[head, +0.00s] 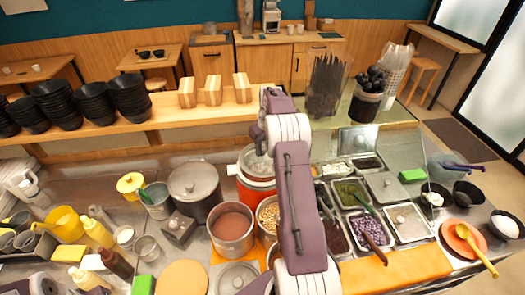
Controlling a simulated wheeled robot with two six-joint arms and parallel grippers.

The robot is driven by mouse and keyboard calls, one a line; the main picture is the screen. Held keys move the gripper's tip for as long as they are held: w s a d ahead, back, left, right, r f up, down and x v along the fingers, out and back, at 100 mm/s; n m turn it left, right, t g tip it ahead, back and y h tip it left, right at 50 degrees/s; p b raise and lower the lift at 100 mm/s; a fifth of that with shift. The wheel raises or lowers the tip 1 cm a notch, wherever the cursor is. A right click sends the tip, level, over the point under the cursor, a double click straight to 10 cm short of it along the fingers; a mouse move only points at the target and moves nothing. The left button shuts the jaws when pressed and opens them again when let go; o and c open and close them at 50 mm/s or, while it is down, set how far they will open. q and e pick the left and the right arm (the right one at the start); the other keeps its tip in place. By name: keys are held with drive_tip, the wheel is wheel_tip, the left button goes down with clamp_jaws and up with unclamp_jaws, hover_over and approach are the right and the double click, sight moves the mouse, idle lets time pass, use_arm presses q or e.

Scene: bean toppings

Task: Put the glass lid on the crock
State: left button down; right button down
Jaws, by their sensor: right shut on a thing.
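My right arm reaches up the middle of the head view and its wrist bends down at the far end. My right gripper (259,146) is shut on the glass lid (253,164), a clear disc whose edge shows just left of the arm. The lid is over or at the mouth of an orange and white crock (254,190). I cannot tell whether it touches the rim. The arm hides the right side of the lid and crock. My left gripper is not in view.
A pot of reddish-brown paste (232,224) and a lidded grey pot (194,184) stand left of the crock. Topping trays (352,192) fill the counter to the right. A raised wooden shelf (200,112) with stacked black bowls (92,102) runs behind.

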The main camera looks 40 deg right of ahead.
sight(262, 154)
drive_tip(key=shift+w+d+f, duration=0.1)
drive_tip(key=shift+w+f, duration=0.1)
drive_tip(key=shift+w, duration=0.25)
drive_tip(key=shift+a, duration=0.35)
wheel_tip(262, 154, down, 3)
drive_tip(key=shift+s+f+p, duration=0.15)
drive_tip(key=shift+f+p, duration=0.05)
drive_tip(key=shift+p, duration=0.85)
drive_tip(key=shift+d+f, duration=0.15)
drive_tip(key=shift+f, duration=0.25)
drive_tip(key=shift+f+b, duration=0.1)
drive_tip(key=shift+b, duration=0.2)
drive_tip(key=c, duration=1)
unclamp_jaws()
drive_tip(key=shift+a, duration=0.2)
drive_tip(key=shift+d, duration=0.1)
